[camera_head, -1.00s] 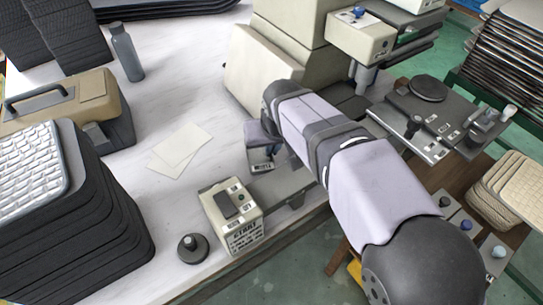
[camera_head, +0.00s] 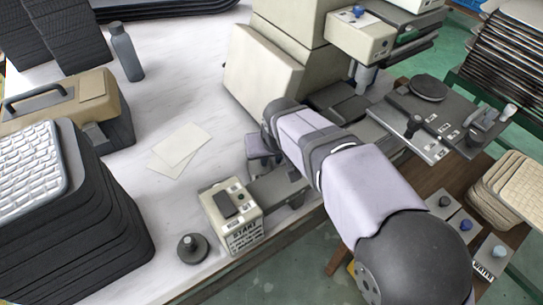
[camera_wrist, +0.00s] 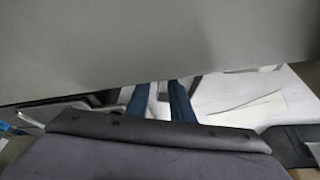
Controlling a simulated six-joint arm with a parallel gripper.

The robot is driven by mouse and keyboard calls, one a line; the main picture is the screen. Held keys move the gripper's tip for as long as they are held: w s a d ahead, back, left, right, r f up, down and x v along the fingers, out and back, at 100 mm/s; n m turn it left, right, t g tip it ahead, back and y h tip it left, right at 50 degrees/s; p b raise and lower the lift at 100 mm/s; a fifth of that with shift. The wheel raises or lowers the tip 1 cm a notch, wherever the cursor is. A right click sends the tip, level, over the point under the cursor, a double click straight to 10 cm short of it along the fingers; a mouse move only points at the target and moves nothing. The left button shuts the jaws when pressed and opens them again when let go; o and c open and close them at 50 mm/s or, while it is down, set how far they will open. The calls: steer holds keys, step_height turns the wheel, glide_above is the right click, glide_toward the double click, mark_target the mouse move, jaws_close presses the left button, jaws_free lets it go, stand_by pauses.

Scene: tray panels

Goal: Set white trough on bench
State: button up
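The white bench (camera_head: 215,70) has a pale marbled top with objects along its edges. I cannot pick out a white trough for certain in either view. In the wrist view a large plain grey surface (camera_wrist: 160,35) fills the top, close to the camera; I cannot tell what it belongs to. Two dark blue fingers of my gripper (camera_wrist: 160,92) show below it with a gap between them, and their tips meet or pass behind its edge. In the head view my arm reaches over the bench's right side, and the gripper is largely hidden.
A beige machine (camera_head: 265,75) stands at the back right. A small START box (camera_head: 232,222) and a black knob (camera_head: 192,248) sit at the front edge. A stack of dark trays (camera_head: 105,235) topped by a white gridded panel (camera_head: 28,160) is at left. Two paper sheets (camera_head: 180,150) lie mid-bench.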

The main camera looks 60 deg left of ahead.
steer(key=shift+r, duration=0.4)
steer(key=v, duration=1.1)
steer(key=shift+s+d+r, duration=0.15)
steer(key=shift+d+r, duration=0.05)
steer(key=shift+d, duration=0.05)
steer(key=w+d+m+p, duration=0.1)
steer(key=w+d, duration=0.3)
steer(key=w+d+m+h+p, duration=0.1)
steer(key=w+d+p, duration=0.1)
steer(key=w+d, duration=0.2)
steer(key=shift+w+d+r+t, duration=0.1)
steer(key=shift+w+d+t, duration=0.1)
steer(key=shift+w, duration=0.15)
steer(key=shift+w+d+r+t, duration=0.1)
steer(key=shift+w+d+r, duration=0.1)
steer(key=shift+w, duration=0.2)
steer(key=w+d+m+h+p, duration=0.1)
steer(key=w+d+m+p, duration=0.45)
steer(key=d, duration=0.95)
steer(key=d+m+h+p, duration=0.2)
steer(key=d+p, duration=0.1)
steer(key=d, duration=1.3)
steer(key=s+d+f+m+g+p, duration=0.1)
steer(key=s+d+m, duration=0.1)
steer(key=d, duration=0.4)
steer(key=s+d+f+m+g+p, duration=0.1)
steer(key=s+d+m+p, duration=0.1)
steer(key=s+d, duration=0.3)
steer(key=shift+s+d, duration=0.3)
steer(key=shift+d, duration=0.45)
